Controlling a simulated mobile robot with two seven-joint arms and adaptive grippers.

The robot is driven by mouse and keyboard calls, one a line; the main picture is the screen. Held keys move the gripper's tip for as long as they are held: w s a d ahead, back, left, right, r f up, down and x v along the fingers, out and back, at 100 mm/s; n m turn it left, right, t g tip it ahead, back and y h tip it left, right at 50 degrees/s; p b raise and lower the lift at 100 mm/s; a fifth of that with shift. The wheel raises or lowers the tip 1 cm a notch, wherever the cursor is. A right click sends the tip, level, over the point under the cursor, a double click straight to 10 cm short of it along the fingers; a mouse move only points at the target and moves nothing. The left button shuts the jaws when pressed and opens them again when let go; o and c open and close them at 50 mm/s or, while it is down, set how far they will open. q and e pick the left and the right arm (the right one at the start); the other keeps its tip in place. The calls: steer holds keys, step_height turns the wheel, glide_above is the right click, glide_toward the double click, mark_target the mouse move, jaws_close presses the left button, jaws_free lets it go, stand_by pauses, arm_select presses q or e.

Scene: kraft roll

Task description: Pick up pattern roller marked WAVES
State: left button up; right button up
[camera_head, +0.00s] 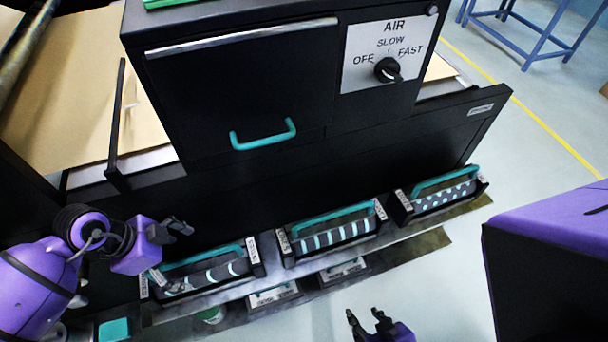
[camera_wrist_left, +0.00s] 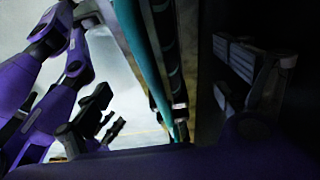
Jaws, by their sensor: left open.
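Three pattern rollers in black holders with teal handles stand in a row along the front of the black machine. The left roller (camera_head: 205,278) is dark with pale slanted or curved bands; the middle roller (camera_head: 335,236) has pale stripes; the right roller (camera_head: 445,198) has pale dots. Their end labels are too small to read surely, so I cannot confirm which is WAVES. My left gripper (camera_head: 172,229) is open and empty above the left roller's left end. My right gripper (camera_head: 367,322) looks open and empty, at the bottom.
The machine has a drawer with a teal handle (camera_head: 263,135) and an AIR dial (camera_head: 388,69). Brown paper (camera_head: 75,85) lies at the upper left.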

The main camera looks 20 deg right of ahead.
mark_target(199, 266)
arm_select(q)
steer(key=x, duration=0.6)
steer(key=shift+s, duration=0.25)
steer(key=shift+r, duration=0.1)
steer(key=c, duration=2.2)
steer(key=shift+w+d+r, duration=0.1)
steer(key=shift+r, duration=0.05)
